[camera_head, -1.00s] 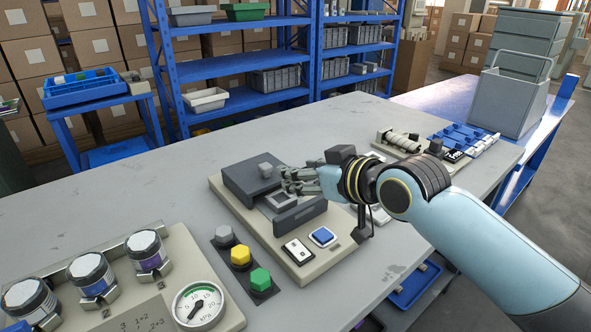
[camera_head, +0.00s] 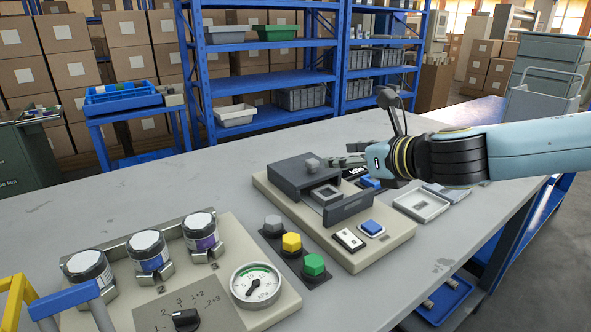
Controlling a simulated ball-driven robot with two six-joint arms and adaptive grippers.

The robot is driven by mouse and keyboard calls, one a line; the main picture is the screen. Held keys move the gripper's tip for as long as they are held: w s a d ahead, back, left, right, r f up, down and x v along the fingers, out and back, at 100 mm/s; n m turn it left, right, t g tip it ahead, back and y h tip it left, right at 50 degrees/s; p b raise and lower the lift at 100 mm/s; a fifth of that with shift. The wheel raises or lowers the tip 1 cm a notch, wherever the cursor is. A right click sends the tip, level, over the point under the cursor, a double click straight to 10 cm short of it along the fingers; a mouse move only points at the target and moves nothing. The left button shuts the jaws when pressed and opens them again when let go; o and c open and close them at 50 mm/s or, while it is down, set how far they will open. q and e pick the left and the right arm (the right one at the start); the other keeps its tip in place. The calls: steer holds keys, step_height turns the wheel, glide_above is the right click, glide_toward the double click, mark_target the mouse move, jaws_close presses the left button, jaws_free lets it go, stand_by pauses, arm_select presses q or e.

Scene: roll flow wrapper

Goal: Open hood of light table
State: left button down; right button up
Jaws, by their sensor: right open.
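The light table is a beige base (camera_head: 383,251) carrying a dark grey hood (camera_head: 296,176) with a grey knob (camera_head: 312,164) on top. A small framed window (camera_head: 325,194) lies in front of the hood, with a dark upright panel (camera_head: 349,206) beside it. The hood sits low over the rear of the base; I cannot tell whether it is raised at all. My right gripper (camera_head: 343,161) is open and empty, just right of the knob with its fingers pointing left. It looks apart from the knob. My left gripper is not in view.
A white switch (camera_head: 349,239) and blue button (camera_head: 371,228) are on the base's front. Grey, yellow (camera_head: 291,242) and green knobs stand to its left. A panel with jars and a gauge (camera_head: 256,285) fills the front left. Grey trays (camera_head: 420,205) lie right.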

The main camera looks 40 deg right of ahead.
mark_target(313, 161)
steer(key=b+x, duration=0.9)
steer(key=x, duration=0.1)
steer(key=shift+s+d+f, duration=0.15)
steer(key=shift+s+f, duration=0.05)
steer(key=shift+f, duration=0.2)
steer(key=shift+w, duration=0.4)
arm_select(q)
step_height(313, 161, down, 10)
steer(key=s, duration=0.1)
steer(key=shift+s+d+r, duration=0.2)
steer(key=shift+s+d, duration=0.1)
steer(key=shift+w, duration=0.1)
arm_select(e)
jaws_close()
